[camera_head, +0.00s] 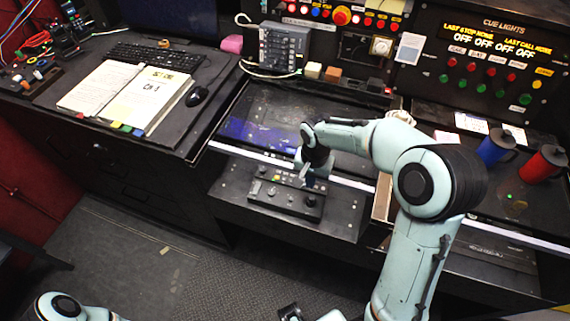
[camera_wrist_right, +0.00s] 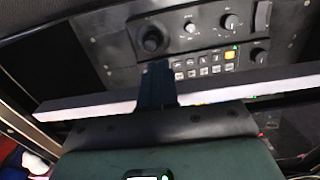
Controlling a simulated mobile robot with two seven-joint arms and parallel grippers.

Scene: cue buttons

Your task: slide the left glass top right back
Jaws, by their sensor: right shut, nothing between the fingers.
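The left glass top (camera_head: 262,125) is a dark, shiny sheet in the desk, with a pale front edge strip. It lies pushed back, and a black control panel (camera_head: 262,192) with knobs and small keys is exposed in front of it. The pale edge strip (camera_wrist_right: 85,106) crosses the right wrist view, with the panel (camera_wrist_right: 195,52) beyond. My right gripper (camera_head: 310,182) points down at the strip, over the panel. In the right wrist view its shut, empty fingers (camera_wrist_right: 156,72) overlap the strip; I cannot tell whether they touch it. My left gripper is out of view.
A blue mug (camera_head: 494,147) and a red mug (camera_head: 543,164) stand on the right side of the desk. An open binder (camera_head: 130,95), a keyboard (camera_head: 157,56) and a mouse (camera_head: 197,96) lie at the left. A grey button box (camera_head: 284,48) stands behind the glass.

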